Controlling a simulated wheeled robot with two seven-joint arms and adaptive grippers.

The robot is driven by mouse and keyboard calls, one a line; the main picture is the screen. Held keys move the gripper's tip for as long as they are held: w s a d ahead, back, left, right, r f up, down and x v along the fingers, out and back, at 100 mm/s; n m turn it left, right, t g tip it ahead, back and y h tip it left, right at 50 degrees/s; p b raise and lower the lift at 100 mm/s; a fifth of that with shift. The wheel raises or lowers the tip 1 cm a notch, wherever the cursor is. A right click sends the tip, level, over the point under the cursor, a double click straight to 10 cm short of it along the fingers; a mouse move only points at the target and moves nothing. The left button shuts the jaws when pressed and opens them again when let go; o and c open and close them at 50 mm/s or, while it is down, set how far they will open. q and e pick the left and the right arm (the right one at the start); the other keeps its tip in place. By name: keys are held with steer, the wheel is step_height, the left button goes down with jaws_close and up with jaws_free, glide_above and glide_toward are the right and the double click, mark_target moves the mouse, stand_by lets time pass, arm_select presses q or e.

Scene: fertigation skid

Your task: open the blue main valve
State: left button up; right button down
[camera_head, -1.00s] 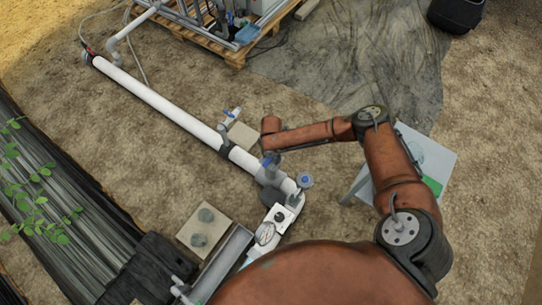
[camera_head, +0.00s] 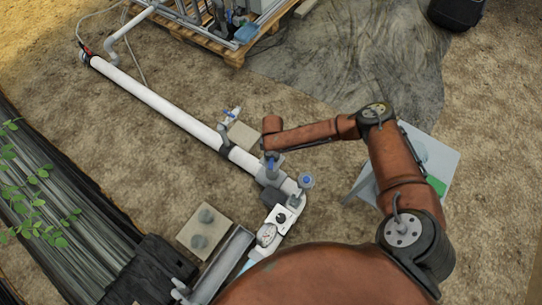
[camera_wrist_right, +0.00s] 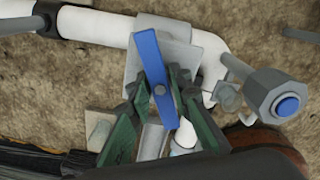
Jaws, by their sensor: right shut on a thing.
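The blue main valve's handle (camera_wrist_right: 157,80) is a flat blue lever on a grey valve body at the end of the white pipe. In the right wrist view it points mostly across the pipe, slightly tilted. It also shows small in the head view (camera_head: 271,163). My right gripper (camera_wrist_right: 160,95) has its green-padded fingers on both sides of the lever, shut on it. The lever's lower end lies between the fingers. In the head view the fingers are too small to make out clearly. My left gripper is not in view.
A grey post with a blue cap (camera_wrist_right: 288,107) stands just right of the handle. A smaller blue-handled valve (camera_head: 231,114) sits farther up the pipe (camera_head: 150,97). A gauge (camera_head: 266,235) lies below. A light table (camera_head: 440,160) stands to the right.

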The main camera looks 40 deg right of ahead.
steer(key=n, duration=0.2)
steer(key=n+b, duration=0.1)
steer(key=n, duration=0.4)
steer(key=shift+s+f+b, duration=0.2)
steer(key=shift+f+b, duration=0.1)
steer(key=n+b, duration=0.1)
steer(key=n, duration=0.3)
steer(key=shift+n, duration=0.4)
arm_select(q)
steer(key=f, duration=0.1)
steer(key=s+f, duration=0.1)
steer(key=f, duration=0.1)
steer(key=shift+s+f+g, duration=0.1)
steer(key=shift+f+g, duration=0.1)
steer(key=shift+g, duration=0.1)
arm_select(e)
steer(key=shift+r+n, duration=0.1)
steer(key=shift+n, duration=1.1)
steer(key=c, duration=1.7)
jaws_free()
